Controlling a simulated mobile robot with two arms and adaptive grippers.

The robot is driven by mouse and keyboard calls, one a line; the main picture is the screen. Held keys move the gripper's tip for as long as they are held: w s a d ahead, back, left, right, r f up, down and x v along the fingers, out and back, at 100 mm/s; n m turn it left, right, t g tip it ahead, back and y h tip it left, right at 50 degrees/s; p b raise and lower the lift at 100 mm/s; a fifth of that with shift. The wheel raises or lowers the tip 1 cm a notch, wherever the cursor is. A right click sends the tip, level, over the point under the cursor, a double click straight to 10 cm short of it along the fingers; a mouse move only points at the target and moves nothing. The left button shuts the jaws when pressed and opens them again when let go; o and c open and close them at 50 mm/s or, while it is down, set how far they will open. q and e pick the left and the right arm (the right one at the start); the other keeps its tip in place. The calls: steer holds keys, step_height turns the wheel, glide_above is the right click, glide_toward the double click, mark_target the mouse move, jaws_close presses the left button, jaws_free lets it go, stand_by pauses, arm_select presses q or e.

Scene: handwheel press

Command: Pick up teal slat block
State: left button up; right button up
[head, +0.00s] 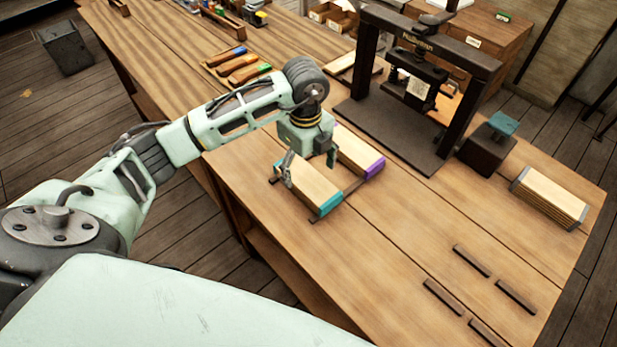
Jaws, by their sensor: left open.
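The teal slat block (312,187) is a pale wooden block with teal ends. It lies on dark strips on the workbench, left of a similar block with a purple end (357,150). My left gripper (309,168) is open above the teal slat block, its fingers pointing down. One finger shows at the block's left side and the other near its right side, by the purple-ended block. I cannot tell whether the fingers touch the block. My arm hides part of both blocks' far ends. My right gripper is not in view.
A dark press (425,80) stands behind on the workbench (400,260). A grey-ended block (549,196) lies at the right, near a dark box with a teal top (488,150). Several dark strips lie at the front right. Coloured-handled tools (238,65) lie further back.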

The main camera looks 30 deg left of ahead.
mark_target(309, 179)
arm_select(q)
steer(key=f, duration=0.1)
steer(key=f+p, duration=0.2)
steer(key=shift+w+d+f, duration=0.15)
steer(key=shift+w+f, duration=0.1)
steer(key=shift+f, duration=0.1)
steer(key=shift+w+f, duration=0.1)
steer(key=shift+f, duration=0.75)
steer(key=c, duration=1.5)
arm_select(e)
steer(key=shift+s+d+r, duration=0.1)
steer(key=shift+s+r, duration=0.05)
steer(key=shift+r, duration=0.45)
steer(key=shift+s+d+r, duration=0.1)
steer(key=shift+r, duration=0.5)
arm_select(q)
steer(key=shift+r, duration=0.1)
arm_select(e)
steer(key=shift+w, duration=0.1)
